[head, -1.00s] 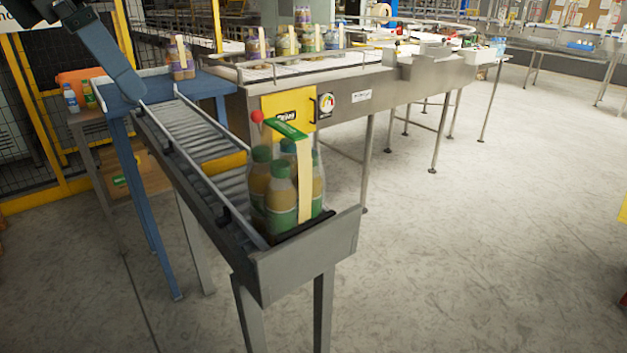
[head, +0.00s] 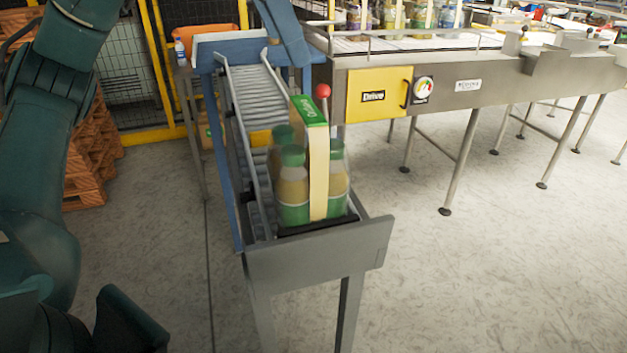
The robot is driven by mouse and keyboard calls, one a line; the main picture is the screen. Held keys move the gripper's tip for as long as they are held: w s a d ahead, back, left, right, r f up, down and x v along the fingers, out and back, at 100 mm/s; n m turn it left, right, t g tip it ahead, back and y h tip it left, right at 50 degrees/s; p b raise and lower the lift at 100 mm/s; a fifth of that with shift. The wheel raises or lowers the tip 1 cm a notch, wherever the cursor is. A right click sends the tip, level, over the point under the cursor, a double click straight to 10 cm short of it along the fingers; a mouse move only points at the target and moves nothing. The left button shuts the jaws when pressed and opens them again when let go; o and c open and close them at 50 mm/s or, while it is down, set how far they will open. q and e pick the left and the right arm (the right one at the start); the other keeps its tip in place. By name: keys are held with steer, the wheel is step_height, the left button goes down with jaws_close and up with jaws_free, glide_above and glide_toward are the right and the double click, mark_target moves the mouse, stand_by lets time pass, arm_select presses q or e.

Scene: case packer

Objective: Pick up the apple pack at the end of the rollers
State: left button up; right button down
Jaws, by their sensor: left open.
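The apple pack (head: 292,190) stands upright at the near end of the roller track (head: 262,100), close to the grey end plate (head: 318,252). It holds several bottles of yellow-brown juice with green caps and green labels. A pale carry strip with a green top (head: 309,112) rises over the bottles. My left gripper (head: 85,325) is at the bottom left corner, open and empty, left of the track and well apart from the pack. The picture's edge cuts it off. My right gripper is not in view.
A steel conveyor with a yellow drive panel (head: 380,92) and a red knob (head: 322,91) stands behind and right of the track. Orange-brown pallets (head: 85,165) are stacked at left. The floor (head: 450,280) right of the track is clear.

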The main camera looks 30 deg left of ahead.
arm_select(q)
glide_above(308, 107)
steer(key=s, duration=0.2)
step_height(308, 107, down, 4)
steer(key=f, duration=0.3)
steer(key=w+f, duration=0.1)
steer(key=f, duration=0.1)
steer(key=shift+a+f, duration=0.1)
steer(key=shift+a, duration=0.15)
steer(key=shift+w+d+f, duration=0.1)
steer(key=shift+w+f, duration=0.1)
steer(key=shift+c, duration=0.4)
steer(key=c, duration=0.8)
steer(key=shift+r, duration=0.2)
